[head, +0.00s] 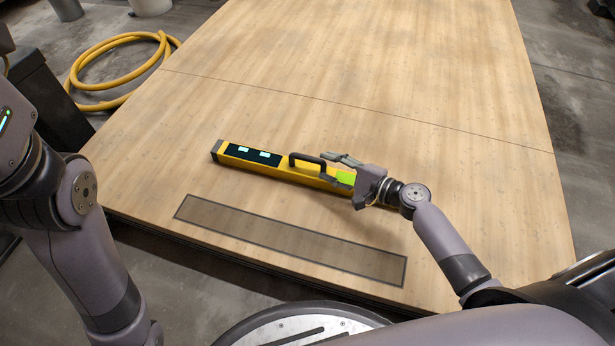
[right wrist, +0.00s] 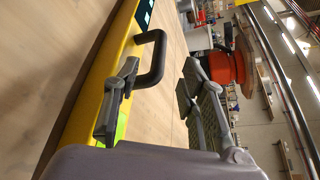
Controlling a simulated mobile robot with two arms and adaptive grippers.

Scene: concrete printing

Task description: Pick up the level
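The level (head: 240,154) is a long yellow bar with a dark panel, two lit displays and a green vial. It lies on the wooden table top. Its black handle (head: 303,158) stands up from the bar, and the handle also shows in the right wrist view (right wrist: 157,57). My right gripper (head: 342,162) is just right of the handle, over the level's right part. In the right wrist view its fingers (right wrist: 160,75) are spread apart, with the handle ahead and partly between them. I cannot tell whether they touch it. My left gripper is out of view.
The wooden table (head: 400,60) is mostly bare. A grey outlined rectangle (head: 290,238) lies nearer its front edge. A coiled yellow hose (head: 105,55) lies on the concrete floor at the left. An orange and black machine (right wrist: 225,68) stands in the background.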

